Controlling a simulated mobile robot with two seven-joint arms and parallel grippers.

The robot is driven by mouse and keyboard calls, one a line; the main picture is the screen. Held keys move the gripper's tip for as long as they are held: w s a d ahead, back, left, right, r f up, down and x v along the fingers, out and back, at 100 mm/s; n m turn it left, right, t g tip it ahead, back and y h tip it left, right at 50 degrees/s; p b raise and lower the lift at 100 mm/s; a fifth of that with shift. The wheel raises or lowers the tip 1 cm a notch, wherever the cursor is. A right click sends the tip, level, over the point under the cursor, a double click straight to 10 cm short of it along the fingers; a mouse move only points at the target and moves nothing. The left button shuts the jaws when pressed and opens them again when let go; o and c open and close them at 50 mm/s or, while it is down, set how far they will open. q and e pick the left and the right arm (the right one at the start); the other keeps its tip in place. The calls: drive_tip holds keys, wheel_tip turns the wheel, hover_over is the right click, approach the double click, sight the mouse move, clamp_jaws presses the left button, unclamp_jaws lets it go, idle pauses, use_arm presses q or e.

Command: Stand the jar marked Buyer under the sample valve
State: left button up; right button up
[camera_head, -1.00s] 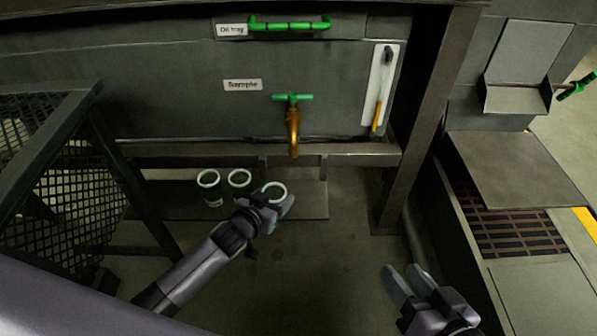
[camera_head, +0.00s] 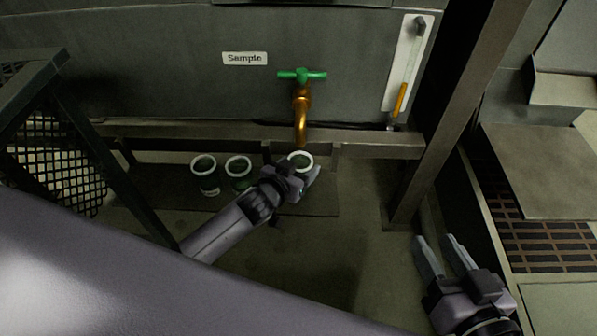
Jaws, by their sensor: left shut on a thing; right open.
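The sample valve (camera_head: 301,105) has a green handle and a brass spout and sits on the grey wall to the right of the "Sample" label. My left gripper (camera_head: 303,178) is shut on the rightmost jar (camera_head: 300,158), which has a white rim. The jar's rim appears just below the spout's mouth. My gripper covers most of the jar, so I cannot read its marking or tell whether it touches the shelf. Two more white-rimmed jars stand to the left, the left jar (camera_head: 205,183) and the middle jar (camera_head: 239,172). My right gripper (camera_head: 443,250) is open and empty at the lower right.
The jars stand on a dark low shelf (camera_head: 150,184) below a ledge. A steel post (camera_head: 447,135) rises to the right of the valve. A mesh-sided frame (camera_head: 55,150) stands at the left. A gauge with a yellow mark (camera_head: 405,75) hangs on the wall.

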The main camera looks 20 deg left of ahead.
use_arm(q)
drive_tip(key=shift+f, duration=0.5)
use_arm(e)
drive_tip(key=shift+d+t, duration=0.15)
drive_tip(key=shift+t, duration=0.15)
use_arm(q)
drive_tip(key=shift+f+b, duration=0.2)
drive_tip(key=shift+b, duration=0.15)
drive_tip(key=o, duration=1.1)
drive_tip(key=shift+r, duration=0.2)
use_arm(e)
drive_tip(key=shift+r, duration=0.15)
